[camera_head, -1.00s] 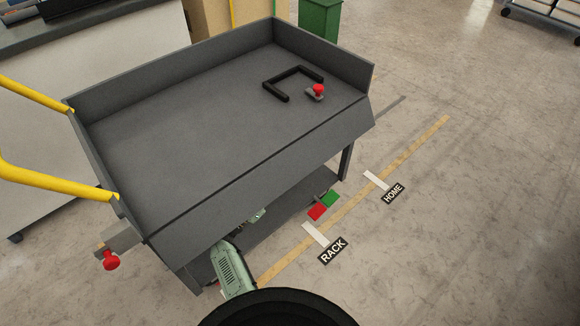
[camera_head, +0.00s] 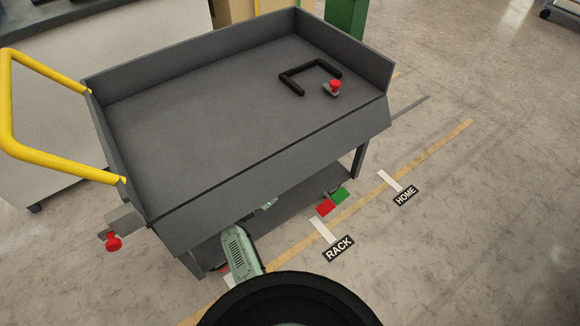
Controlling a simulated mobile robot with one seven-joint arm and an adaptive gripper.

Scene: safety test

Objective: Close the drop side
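A dark grey cart (camera_head: 200,110) stands in the middle of the view with raised walls at its back and ends. Its drop side (camera_head: 290,165) is the long panel along the near edge; it hangs down and outward, leaving that side open. A red knob (camera_head: 113,242) on a grey block sits outside the cart's left end, near the drop side. Another red knob (camera_head: 335,85) on a small grey base is at the right of the deck. My gripper is not in view.
A black U-shaped bar (camera_head: 308,75) lies on the deck. A yellow handle (camera_head: 8,110) sticks out left. A green vented object (camera_head: 241,250) is low under the near side. Floor labels RACK (camera_head: 338,248) and HOME (camera_head: 405,195) lie near a yellow line.

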